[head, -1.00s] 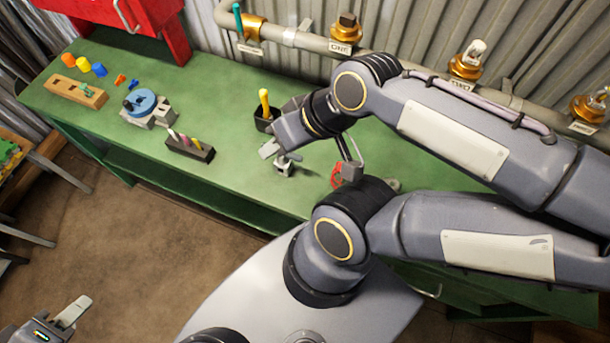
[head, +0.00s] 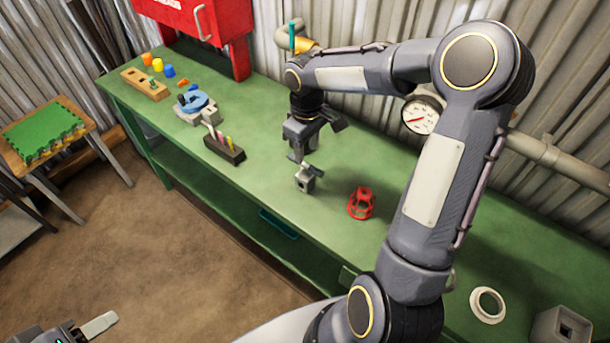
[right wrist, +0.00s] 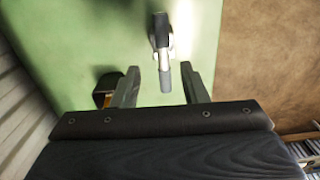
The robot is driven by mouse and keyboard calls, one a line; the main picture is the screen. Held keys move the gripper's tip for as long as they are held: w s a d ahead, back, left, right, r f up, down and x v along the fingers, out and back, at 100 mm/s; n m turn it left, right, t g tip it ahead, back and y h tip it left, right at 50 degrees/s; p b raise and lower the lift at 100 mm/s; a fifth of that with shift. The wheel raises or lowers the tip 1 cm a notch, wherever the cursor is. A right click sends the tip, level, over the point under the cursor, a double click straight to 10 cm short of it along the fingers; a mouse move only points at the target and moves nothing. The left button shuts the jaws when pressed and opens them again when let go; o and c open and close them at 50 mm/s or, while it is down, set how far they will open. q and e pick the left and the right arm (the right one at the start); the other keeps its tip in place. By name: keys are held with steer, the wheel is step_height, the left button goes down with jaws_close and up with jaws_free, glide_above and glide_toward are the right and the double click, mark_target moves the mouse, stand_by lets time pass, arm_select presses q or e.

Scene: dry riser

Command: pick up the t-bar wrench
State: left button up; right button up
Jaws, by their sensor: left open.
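The t-bar wrench (head: 312,171) appears to be the dark bar on a small grey block (head: 304,183) on the green bench. In the right wrist view it shows as a bar (right wrist: 163,45) with a dark end and a pale shaft, lying ahead of the fingers in line with their gap. My right gripper (head: 315,140) points down just above the bar. In the right wrist view its fingers (right wrist: 160,88) are apart with nothing gripped. My left gripper (head: 88,330) is open at the bottom left, over the floor, far from the wrench and partly cut off.
A red flanged part (head: 361,204) stands right of the grey block. A dark rack of tools (head: 224,150) and a blue round part on a grey base (head: 195,104) stand to its left. A black holder (right wrist: 104,90) is close to one finger. A pipe with a gauge (head: 421,116) runs behind.

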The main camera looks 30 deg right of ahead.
mark_target(305, 163)
steer(key=f, duration=0.5)
steer(key=f+p, duration=0.1)
steer(key=f, duration=0.1)
steer(key=shift+a+f, duration=0.25)
steer(key=shift+f, duration=0.15)
steer(key=c, duration=0.8)
jaws_close()
steer(key=shift+r, duration=0.15)
